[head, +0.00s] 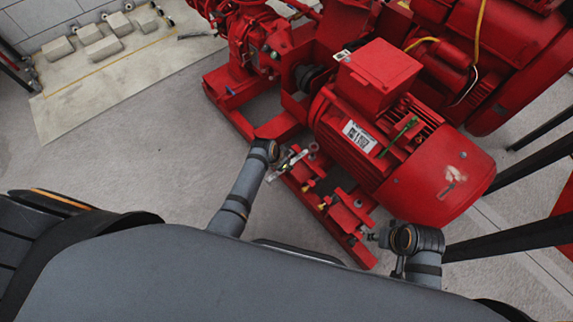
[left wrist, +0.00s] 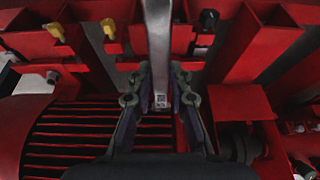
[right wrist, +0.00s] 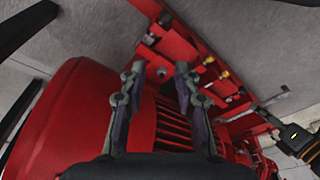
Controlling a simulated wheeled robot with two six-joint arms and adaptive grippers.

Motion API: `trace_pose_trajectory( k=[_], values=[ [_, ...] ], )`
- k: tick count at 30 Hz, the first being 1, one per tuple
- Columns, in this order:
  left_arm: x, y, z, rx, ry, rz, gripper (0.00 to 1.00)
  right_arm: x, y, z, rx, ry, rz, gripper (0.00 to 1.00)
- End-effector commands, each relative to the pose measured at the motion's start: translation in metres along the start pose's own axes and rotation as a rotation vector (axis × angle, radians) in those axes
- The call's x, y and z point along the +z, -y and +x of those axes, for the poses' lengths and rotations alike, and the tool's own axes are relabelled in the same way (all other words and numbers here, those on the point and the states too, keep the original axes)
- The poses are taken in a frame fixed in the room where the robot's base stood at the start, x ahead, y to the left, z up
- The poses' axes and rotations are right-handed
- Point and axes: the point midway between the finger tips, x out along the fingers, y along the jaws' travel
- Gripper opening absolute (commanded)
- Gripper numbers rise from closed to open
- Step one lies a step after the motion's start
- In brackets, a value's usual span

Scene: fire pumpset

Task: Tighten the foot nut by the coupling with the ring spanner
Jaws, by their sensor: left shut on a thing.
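The silver ring spanner (head: 287,165) lies across the near side of the red base frame in the head view. My left gripper (head: 272,152) is shut on it. In the left wrist view the spanner's flat shank (left wrist: 158,45) stands between the fingers (left wrist: 159,75) and runs out of the top edge, so its far end is hidden there. The dark coupling (head: 312,78) sits left of the red motor (head: 385,130). I cannot tell which fastener is the foot nut by the coupling. My right gripper (right wrist: 159,72) is open and empty near the frame's near end.
Yellow-headed fasteners (left wrist: 108,28) and a dark one (left wrist: 208,20) stand on the red frame (head: 350,215). Dark posts (head: 520,240) stand at the right. Grey floor (head: 130,150) is clear at the left.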

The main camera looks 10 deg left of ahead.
Motion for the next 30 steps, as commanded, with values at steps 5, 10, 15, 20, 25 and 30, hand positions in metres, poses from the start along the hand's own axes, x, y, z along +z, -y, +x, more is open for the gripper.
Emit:
trace_pose_trajectory(
  k=[5, 10, 15, 20, 25, 30],
  values=[
    [-0.002, 0.000, -0.003, 0.000, -0.001, 0.001, 0.00, -0.001, -0.001, -0.007, 0.006, 0.014, 0.000, 0.32],
    [0.006, 0.000, 0.014, 0.000, -0.002, 0.001, 0.00, 0.002, -0.001, 0.005, 0.001, 0.003, 0.000, 0.32],
    [0.012, 0.001, 0.031, -0.001, -0.003, 0.002, 0.00, 0.000, 0.004, 0.020, -0.020, -0.061, 0.002, 0.32],
    [0.017, 0.000, 0.042, 0.000, -0.002, 0.002, 0.00, -0.001, 0.007, 0.029, -0.033, -0.108, 0.005, 0.32],
    [0.019, 0.000, 0.046, -0.001, -0.003, 0.002, 0.00, -0.002, 0.009, 0.032, -0.040, -0.132, 0.007, 0.32],
    [0.019, 0.000, 0.046, 0.000, -0.003, 0.002, 0.00, -0.003, 0.009, 0.032, -0.041, -0.137, 0.007, 0.32]
  ],
)
